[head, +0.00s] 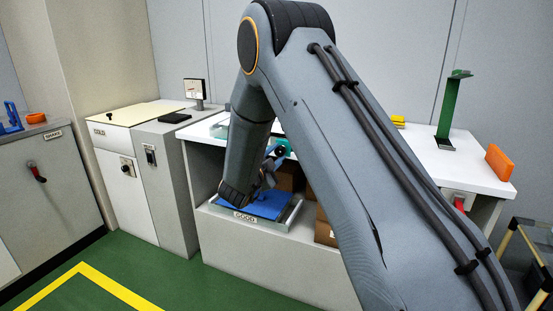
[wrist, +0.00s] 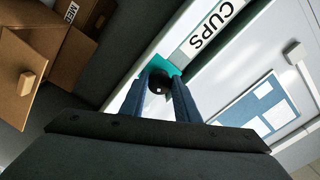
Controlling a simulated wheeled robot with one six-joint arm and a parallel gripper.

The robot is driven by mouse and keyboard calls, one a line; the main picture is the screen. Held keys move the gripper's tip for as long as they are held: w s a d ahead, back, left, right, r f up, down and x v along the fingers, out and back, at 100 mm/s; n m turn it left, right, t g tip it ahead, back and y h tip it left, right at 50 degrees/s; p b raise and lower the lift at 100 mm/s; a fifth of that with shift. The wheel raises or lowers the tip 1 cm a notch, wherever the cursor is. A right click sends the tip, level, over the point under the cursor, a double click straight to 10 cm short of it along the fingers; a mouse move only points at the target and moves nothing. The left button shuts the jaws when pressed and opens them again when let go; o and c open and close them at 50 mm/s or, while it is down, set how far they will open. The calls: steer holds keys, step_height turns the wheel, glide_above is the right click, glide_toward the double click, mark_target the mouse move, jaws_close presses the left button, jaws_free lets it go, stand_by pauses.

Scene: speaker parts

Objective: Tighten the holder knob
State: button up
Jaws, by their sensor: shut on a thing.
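The black round knob (wrist: 158,82) sits between my gripper's (wrist: 160,90) two blue-grey fingers in the wrist view. The fingers are shut on it from both sides. A teal holder part (wrist: 160,64) shows just behind the knob. In the head view my gripper (head: 274,164) is at the front edge of the white table, partly hidden by my arm. A bit of the teal holder (head: 283,146) shows by the fingertips. I cannot see how far the knob is turned.
A tray (head: 246,217) with a blue lining, labelled GOOD, is below my gripper. Brown boxes (wrist: 42,52) stand on the shelf under the table (head: 455,163). A CUPS label (wrist: 210,30) is on the table's edge. A green stand (head: 448,115) and an orange block (head: 499,162) are at the right.

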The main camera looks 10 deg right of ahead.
steer(key=m+b, duration=0.3)
steer(key=m, duration=0.3)
steer(key=shift+a+f, duration=0.1)
stand_by(0.6)
steer(key=o, duration=1.1)
steer(key=shift+a, duration=0.1)
steer(key=shift+c, duration=0.2)
steer(key=shift+s, duration=0.15)
steer(key=v, duration=0.7)
steer(key=shift+s, duration=0.25)
steer(key=shift+a, duration=0.1)
